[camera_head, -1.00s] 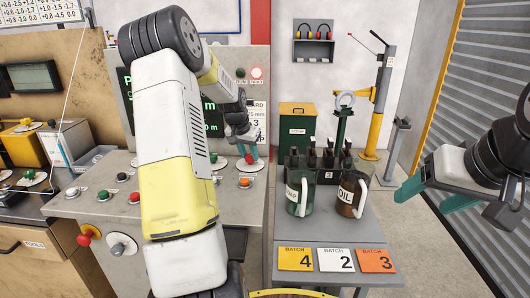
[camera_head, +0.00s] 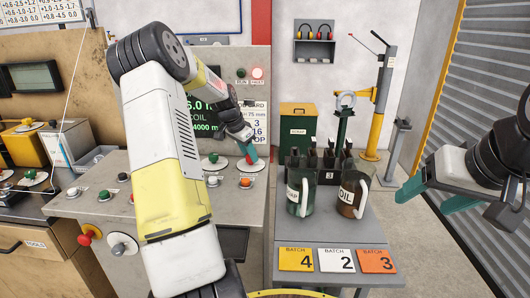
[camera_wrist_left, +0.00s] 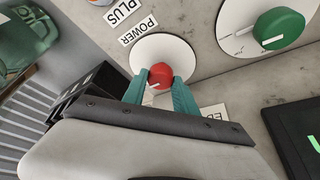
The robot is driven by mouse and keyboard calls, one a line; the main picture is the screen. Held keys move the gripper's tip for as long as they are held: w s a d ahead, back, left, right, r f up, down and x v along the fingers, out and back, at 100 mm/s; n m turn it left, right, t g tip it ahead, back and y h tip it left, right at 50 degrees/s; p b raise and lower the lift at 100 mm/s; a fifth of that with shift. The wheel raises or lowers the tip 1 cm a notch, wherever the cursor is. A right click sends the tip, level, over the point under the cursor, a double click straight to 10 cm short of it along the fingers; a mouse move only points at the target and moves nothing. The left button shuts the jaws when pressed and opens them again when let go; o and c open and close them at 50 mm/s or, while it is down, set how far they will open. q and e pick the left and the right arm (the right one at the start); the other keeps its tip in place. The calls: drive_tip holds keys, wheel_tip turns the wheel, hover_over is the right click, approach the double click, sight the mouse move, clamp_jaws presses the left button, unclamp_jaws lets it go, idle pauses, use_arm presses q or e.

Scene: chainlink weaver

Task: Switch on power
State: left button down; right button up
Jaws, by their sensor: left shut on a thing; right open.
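The red power knob (camera_wrist_left: 160,75) sits on a round white plate (camera_wrist_left: 178,48) beside a label reading POWER (camera_wrist_left: 138,32). A white mark shows on the knob's lower left side. My left gripper (camera_wrist_left: 160,86) is shut on the red knob, with a teal finger on either side. In the head view my left gripper (camera_head: 249,154) is at the right end of the grey console (camera_head: 150,205), and its fingers partly cover the knob. My right gripper (camera_head: 436,199) is open and empty at the right, apart from the side table.
A green knob (camera_wrist_left: 279,29) on a white plate is next to the red one. The side table (camera_head: 335,232) holds a green jug (camera_head: 299,194), an oil jug (camera_head: 352,194), a black rack (camera_head: 318,165) and batch cards (camera_head: 336,260). Floor is clear beneath my right gripper.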

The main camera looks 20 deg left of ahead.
use_arm(q)
drive_tip(key=c, duration=1)
unclamp_jaws()
drive_tip(key=v, duration=0.7)
drive_tip(key=shift+r, duration=0.4)
drive_tip(key=shift+s, duration=0.1)
